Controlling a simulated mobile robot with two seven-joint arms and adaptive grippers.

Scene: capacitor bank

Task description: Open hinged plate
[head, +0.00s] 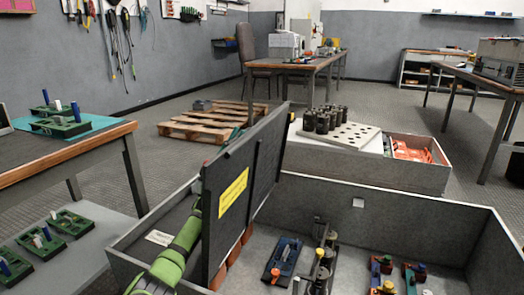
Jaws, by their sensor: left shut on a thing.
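The hinged plate (265,165) is a dark grey panel with a yellow label. It stands steeply raised above the grey open box (375,220), dividing off its left part. My left arm comes up from the bottom along the plate's left side and passes behind it. My left gripper (236,135) is at the plate's upper left edge, shut on the plate; its fingers are mostly hidden. My right gripper is not in view.
Inside the box are a blue module (283,260), a dark post assembly and several coloured terminals (388,286). Behind stands another box with black cylinders on a perforated plate (345,134). A workbench (70,160) is at left, a pallet (205,124) behind.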

